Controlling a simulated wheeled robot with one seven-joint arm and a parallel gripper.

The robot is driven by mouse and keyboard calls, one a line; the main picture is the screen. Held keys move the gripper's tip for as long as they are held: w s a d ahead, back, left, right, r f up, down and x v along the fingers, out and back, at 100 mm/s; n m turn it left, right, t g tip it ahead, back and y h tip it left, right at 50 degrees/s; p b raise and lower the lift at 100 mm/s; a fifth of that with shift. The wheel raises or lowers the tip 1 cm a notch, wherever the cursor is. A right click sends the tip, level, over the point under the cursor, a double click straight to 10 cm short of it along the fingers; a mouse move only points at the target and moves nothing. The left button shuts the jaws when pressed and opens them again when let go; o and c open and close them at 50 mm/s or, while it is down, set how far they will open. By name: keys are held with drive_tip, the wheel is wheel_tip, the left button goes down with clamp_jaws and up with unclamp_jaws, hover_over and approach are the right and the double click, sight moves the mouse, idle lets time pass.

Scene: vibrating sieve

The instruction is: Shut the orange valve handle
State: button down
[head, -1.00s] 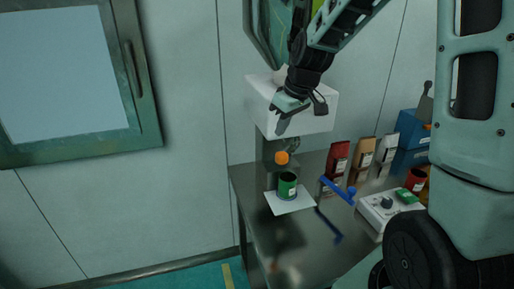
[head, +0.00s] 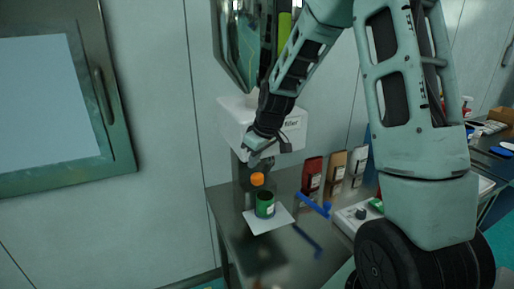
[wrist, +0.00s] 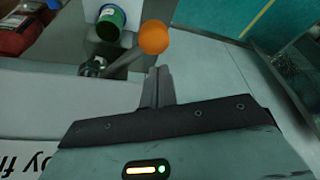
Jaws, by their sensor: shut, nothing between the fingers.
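The valve handle ends in an orange ball knob (head: 257,179) below the front of the white filler box (head: 232,122). In the wrist view the orange knob (wrist: 154,37) sits on a grey lever that runs to the valve at left. My gripper (head: 253,163) is shut and empty, in front of the filler box and just above the knob. In the wrist view the fingertips of my gripper (wrist: 157,72) point toward the knob, with a small gap seen between them. I cannot tell for sure whether they touch.
A green can (head: 265,207) stands on a white sheet (head: 279,219) below the valve. A blue tool (head: 313,206) lies on the metal table (head: 230,225). Red, tan and white bags (head: 312,175) stand at the right. A window (head: 50,100) is at the left.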

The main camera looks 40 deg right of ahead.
sight(261, 169)
drive_tip(key=shift+p+x, duration=0.5)
drive_tip(key=shift+x, duration=1.6)
